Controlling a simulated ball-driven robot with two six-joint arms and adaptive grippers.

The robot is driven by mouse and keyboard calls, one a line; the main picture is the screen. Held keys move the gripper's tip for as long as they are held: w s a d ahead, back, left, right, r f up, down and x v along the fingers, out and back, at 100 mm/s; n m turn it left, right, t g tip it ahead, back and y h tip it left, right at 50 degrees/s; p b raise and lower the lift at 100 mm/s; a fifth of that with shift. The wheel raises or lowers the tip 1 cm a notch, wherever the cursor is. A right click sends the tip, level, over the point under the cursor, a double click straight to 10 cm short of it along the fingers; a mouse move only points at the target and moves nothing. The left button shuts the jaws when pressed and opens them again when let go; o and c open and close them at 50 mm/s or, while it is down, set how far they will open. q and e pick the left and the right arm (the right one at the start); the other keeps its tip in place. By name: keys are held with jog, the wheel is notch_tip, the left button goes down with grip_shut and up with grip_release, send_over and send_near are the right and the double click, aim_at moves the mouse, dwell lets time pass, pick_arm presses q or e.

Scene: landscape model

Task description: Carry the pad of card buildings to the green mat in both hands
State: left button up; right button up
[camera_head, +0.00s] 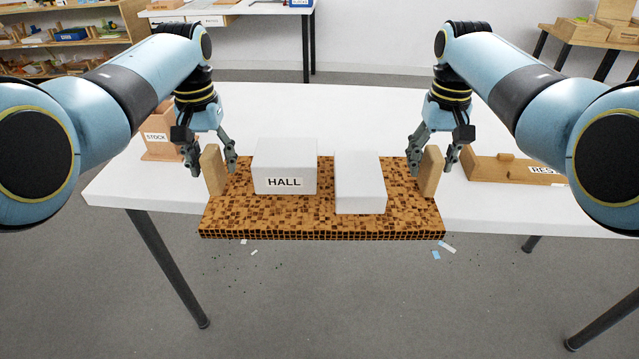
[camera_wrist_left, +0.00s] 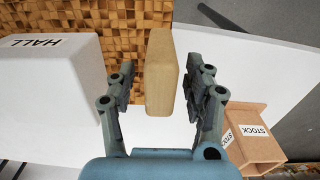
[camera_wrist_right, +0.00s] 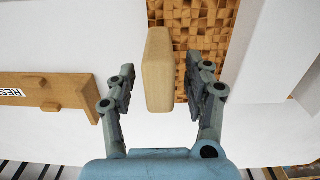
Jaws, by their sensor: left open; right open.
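The pad (camera_head: 322,222) is a brown mosaic board on the white table, its front part seeming to overhang the near edge. It bears a white block marked HALL (camera_head: 285,168) and a plain white block (camera_head: 360,185). An upright wooden grip stands at each end: left (camera_head: 213,171), right (camera_head: 431,172). My left gripper (camera_head: 211,160) is open, its fingers on either side of the left grip (camera_wrist_left: 161,75), with gaps showing. My right gripper (camera_head: 431,160) is open around the right grip (camera_wrist_right: 157,72), also with gaps. No green mat is in view.
A wooden box marked STOCK (camera_head: 158,142) stands left of the pad. A low wooden tray marked REST (camera_head: 510,169) lies to the right. The white table (camera_head: 320,105) is clear behind the pad. Small scraps (camera_head: 447,247) show below its front edge.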

pick_arm(q)
jog(key=shift+f, duration=0.95)
pick_arm(e)
jog(key=shift+f, duration=0.95)
pick_arm(q)
grip_shut()
pick_arm(e)
grip_shut()
jog(key=shift+r, duration=0.1)
